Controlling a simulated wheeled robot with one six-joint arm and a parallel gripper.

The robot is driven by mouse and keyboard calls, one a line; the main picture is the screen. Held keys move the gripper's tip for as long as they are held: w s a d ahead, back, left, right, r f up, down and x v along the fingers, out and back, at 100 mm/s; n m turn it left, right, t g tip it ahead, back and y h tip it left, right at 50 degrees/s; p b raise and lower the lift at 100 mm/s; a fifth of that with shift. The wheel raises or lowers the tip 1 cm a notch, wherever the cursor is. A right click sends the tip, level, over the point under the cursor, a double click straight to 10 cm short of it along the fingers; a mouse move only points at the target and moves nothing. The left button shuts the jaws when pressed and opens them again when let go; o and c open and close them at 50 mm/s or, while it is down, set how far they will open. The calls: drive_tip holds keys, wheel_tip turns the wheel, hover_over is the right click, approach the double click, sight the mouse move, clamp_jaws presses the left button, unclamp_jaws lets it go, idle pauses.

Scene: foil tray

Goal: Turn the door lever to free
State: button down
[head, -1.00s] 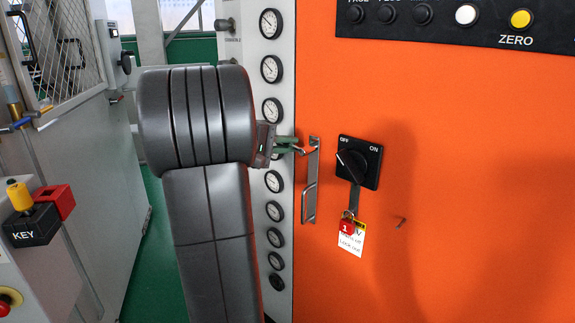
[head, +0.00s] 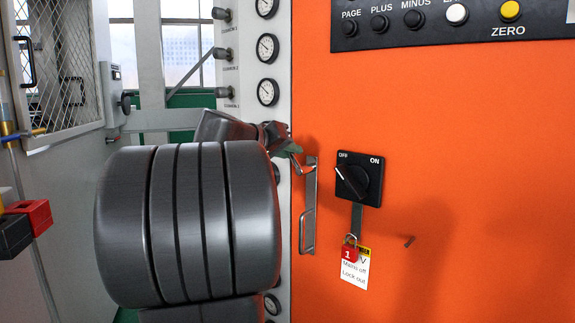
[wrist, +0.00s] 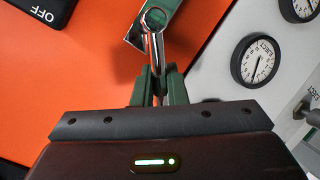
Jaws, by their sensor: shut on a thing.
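The metal door lever (head: 297,164) sits at the top of a narrow metal plate with a pull handle (head: 309,215) on the orange door. In the head view the lever points up and to the left from its pivot. In the wrist view the bright lever (wrist: 158,48) runs from its round pivot down between the green fingers. My gripper (head: 289,150) is shut on the lever's outer end; in the wrist view my gripper (wrist: 158,86) hides that end. My dark arm covers much of the left-centre of the head view.
A gauge panel (head: 267,110) stands to the left. A mesh-fronted cabinet (head: 60,60) is at far left.

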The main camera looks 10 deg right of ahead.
drive_tip(key=shift+s+d+r+m+b, duration=0.1)
drive_tip(key=shift+m+b, duration=0.2)
drive_tip(key=shift+b, duration=0.05)
idle(0.3)
drive_tip(key=c, duration=1.5)
unclamp_jaws()
drive_tip(key=shift+o, duration=0.2)
drive_tip(key=shift+r, duration=0.1)
drive_tip(key=p+v, duration=0.2)
drive_tip(key=v, duration=1.1)
drive_tip(key=shift+s+a+p, duration=0.25)
drive_tip(key=shift+s+p, duration=0.1)
drive_tip(key=shift+p, duration=0.05)
drive_tip(key=shift+d, duration=0.1)
